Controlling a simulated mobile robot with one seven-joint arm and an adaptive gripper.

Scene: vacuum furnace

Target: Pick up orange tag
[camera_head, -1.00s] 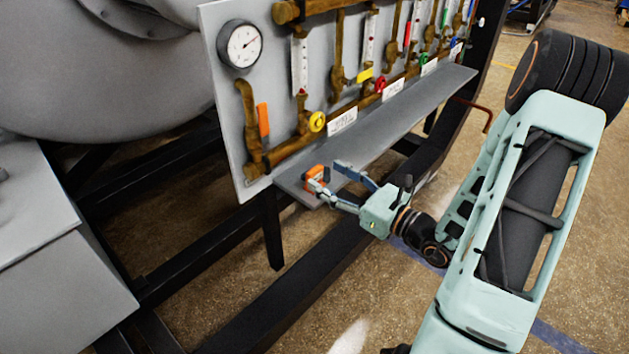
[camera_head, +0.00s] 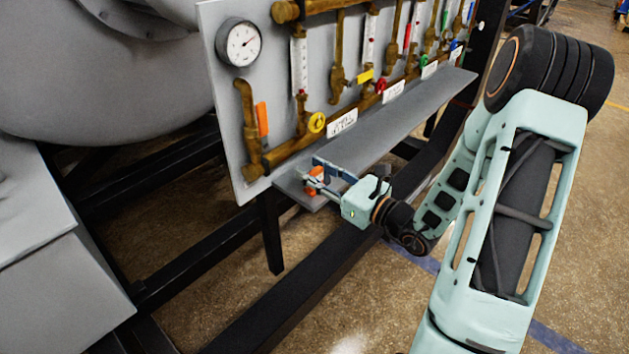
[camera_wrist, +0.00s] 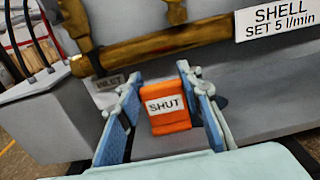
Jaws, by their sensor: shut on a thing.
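The orange tag (camera_head: 316,176) is at the near left end of the grey shelf (camera_head: 395,130) under the panel. In the wrist view the tag (camera_wrist: 169,118) is an upright orange block with a white label reading "SHUT". My gripper (camera_head: 318,178) is shut on the tag, with one blue finger on each side of it; the wrist view shows my gripper (camera_wrist: 163,92) straddling it. The tag still appears at the shelf; whether its underside touches the shelf is hidden.
Floor in front of the shelf is open.

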